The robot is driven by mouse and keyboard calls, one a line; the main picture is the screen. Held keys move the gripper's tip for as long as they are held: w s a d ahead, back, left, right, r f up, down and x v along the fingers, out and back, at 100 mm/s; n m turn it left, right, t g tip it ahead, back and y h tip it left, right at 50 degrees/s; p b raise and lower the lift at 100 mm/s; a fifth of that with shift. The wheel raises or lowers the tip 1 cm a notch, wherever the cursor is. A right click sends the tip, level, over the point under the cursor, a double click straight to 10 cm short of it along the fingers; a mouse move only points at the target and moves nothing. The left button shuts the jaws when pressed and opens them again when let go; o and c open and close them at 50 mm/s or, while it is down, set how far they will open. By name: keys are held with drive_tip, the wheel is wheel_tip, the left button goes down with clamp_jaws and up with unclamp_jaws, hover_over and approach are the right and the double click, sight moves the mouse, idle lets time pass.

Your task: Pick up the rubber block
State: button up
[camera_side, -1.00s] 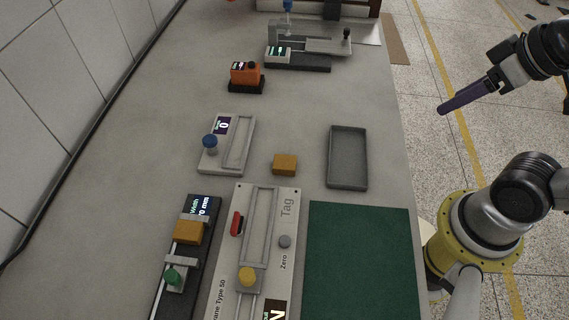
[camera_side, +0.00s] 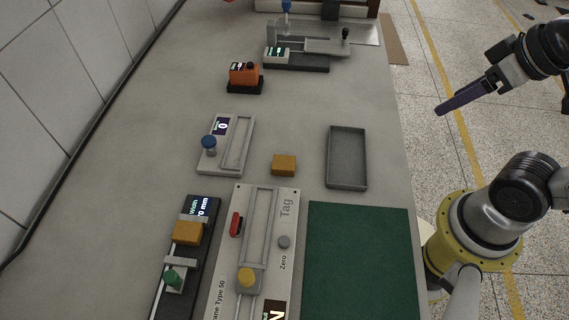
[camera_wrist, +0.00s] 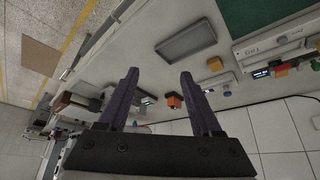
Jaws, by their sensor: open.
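An orange-tan block (camera_side: 284,165) lies on the grey bench between the small gauge and the grey tray. It also shows in the wrist view (camera_wrist: 215,63), to the right of my fingers. A similar tan block (camera_side: 187,233) sits in the black width gauge; I cannot tell by looks which is rubber. My gripper (camera_side: 440,109) is off the bench's right edge in the side view, well above the floor and far from both blocks. In the wrist view my gripper (camera_wrist: 158,75) has its two purple fingers apart, with nothing held between them.
A grey tray (camera_side: 347,184) and a green mat (camera_side: 358,260) lie along the bench's right side. A small gauge with a blue knob (camera_side: 209,142), a long Tag device (camera_side: 287,208) and an orange device (camera_side: 245,75) stand nearby.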

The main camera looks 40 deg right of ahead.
drive_tip(key=shift+o, duration=1.2)
drive_tip(key=n+g+y, duration=0.2)
drive_tip(key=n+y, duration=0.1)
drive_tip(key=n, duration=0.6)
hover_over(287, 163)
drive_tip(key=s+d, duration=0.1)
drive_tip(key=s, duration=0.1)
wheel_tip(287, 163, down, 16)
drive_tip(key=shift+s+d+r, duration=0.15)
drive_tip(key=shift+r, duration=0.05)
drive_tip(key=shift+d+x, duration=0.15)
drive_tip(key=shift+x, duration=1.2)
drive_tip(key=shift+d+x, duration=0.15)
drive_tip(key=shift+x, duration=1.2)
